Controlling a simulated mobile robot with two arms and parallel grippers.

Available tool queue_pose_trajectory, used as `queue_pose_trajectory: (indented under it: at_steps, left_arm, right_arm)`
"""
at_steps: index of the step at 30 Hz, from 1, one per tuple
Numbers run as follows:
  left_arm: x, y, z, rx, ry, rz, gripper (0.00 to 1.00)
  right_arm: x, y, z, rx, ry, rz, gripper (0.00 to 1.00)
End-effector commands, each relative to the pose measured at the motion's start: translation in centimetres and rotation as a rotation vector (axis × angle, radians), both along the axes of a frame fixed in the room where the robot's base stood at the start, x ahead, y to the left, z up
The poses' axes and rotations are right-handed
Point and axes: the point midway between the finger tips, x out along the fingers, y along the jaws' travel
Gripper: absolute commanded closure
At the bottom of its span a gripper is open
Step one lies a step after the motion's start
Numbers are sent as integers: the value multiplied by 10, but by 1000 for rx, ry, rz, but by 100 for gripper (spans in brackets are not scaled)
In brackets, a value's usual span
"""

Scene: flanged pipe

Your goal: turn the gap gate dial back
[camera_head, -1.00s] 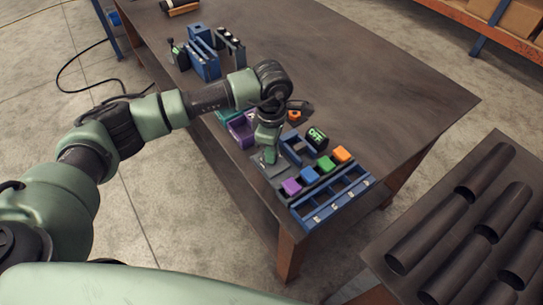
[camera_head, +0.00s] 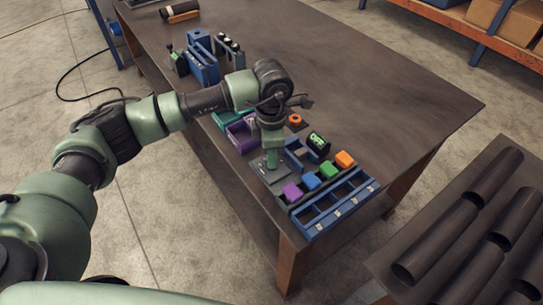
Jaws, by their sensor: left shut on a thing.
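My left gripper (camera_head: 271,163) points down over a small grey plate (camera_head: 278,180) near the table's front edge. It is shut on a small part at this plate, which I take to be the gap gate dial. The fingers hide the part, so its turn angle cannot be read. A black block with green "OFF" lettering (camera_head: 318,142) stands to the right of the gripper, beside a blue frame (camera_head: 297,160). My right gripper is not in view.
Purple (camera_head: 292,192), green (camera_head: 310,181) and orange (camera_head: 345,159) blocks stand behind a blue compartment tray (camera_head: 334,214). A purple bin (camera_head: 239,138) is left of the gripper. Blue holders (camera_head: 204,62) stand further back. The table's right side is clear.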

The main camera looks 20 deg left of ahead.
Motion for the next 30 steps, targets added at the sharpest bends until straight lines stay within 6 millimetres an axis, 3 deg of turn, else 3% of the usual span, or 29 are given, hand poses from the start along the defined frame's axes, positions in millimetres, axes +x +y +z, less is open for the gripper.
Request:
queue_pose_trajectory:
  at_steps: [4,7,19,30]
  left_arm:
    - [1,0,1,0,-2,0,100]
    - [1,0,1,0,-2,-1,67]
    - [1,0,6,0,-3,-1,67]
    - [2,0,64,-1,-6,-1,67]
  right_arm:
    - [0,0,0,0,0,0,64]
    - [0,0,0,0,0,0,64]
    - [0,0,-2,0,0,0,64]
    - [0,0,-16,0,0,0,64]
